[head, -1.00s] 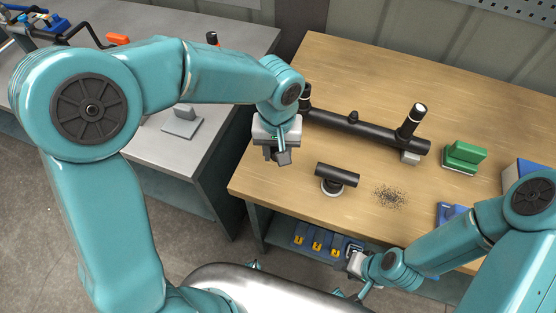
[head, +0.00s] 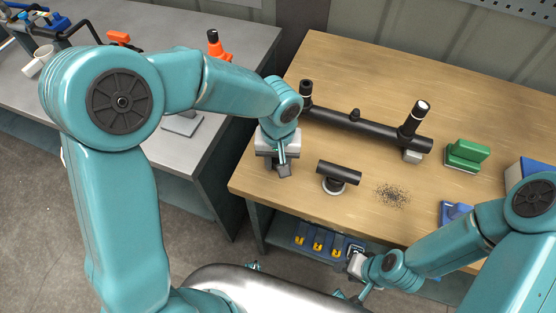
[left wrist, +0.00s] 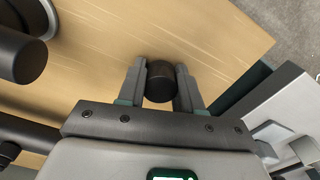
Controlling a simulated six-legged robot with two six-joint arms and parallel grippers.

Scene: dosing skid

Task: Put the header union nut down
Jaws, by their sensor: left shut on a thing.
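The header union nut (left wrist: 160,84), a short dark ribbed cylinder, sits between the two fingers of my left gripper (left wrist: 161,88) in the left wrist view. In the head view my left gripper (head: 283,168) points down over the wooden bench's left part, where its fingers hide the nut. I cannot tell whether the nut touches the bench. The black header pipe (head: 355,127) lies behind and to the right, with an upright stub at each end. My right gripper (head: 356,262) is low by the bench's front edge; its jaws are too small to read.
A short black pipe piece (head: 339,172) on a round pale base stands right of my left gripper. Dark granules (head: 392,194), a green block (head: 467,155) and a blue item (head: 454,212) are farther right. The grey bench (head: 150,160) is left, across a gap.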

